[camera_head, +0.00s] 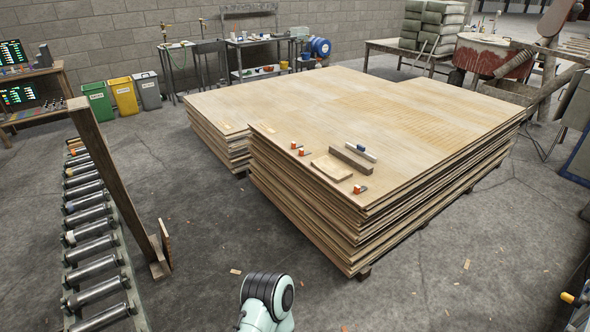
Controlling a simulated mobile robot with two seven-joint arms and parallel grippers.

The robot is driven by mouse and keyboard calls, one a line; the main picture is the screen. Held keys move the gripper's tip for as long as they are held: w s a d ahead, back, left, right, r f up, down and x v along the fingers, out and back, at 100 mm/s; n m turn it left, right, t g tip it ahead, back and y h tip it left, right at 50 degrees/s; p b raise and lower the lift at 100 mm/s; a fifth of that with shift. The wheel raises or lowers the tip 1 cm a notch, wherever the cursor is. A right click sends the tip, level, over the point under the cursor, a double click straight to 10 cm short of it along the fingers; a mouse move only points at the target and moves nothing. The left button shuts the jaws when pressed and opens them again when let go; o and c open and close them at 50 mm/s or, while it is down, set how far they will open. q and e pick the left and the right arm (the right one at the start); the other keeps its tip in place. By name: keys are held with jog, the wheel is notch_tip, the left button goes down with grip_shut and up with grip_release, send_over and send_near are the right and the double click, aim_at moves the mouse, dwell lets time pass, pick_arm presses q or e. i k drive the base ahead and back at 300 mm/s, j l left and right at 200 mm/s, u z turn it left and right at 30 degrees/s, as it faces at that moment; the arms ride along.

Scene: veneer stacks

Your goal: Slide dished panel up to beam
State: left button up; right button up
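The dished panel (331,168) is a small, pale square board with a hollowed face. It lies flat on the top sheet of the front veneer stack (420,135), near its front edge. The beam (350,160) is a short brown wooden bar lying on the same sheet, just behind and to the right of the panel. A narrow gap seems to separate them, though I cannot tell whether their nearest corners touch. Neither of my grippers is in view. Only a teal and black part of my own arm shows at the bottom edge.
Small orange-and-white items (360,189) lie near the sheet's front edge. A second stack (225,105) stands behind left. A roller conveyor (92,245) and a tall board (110,180) stand left. The sheet's rear is clear.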

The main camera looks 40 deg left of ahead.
aim_at(323, 164)
jog(key=u, duration=1.1)
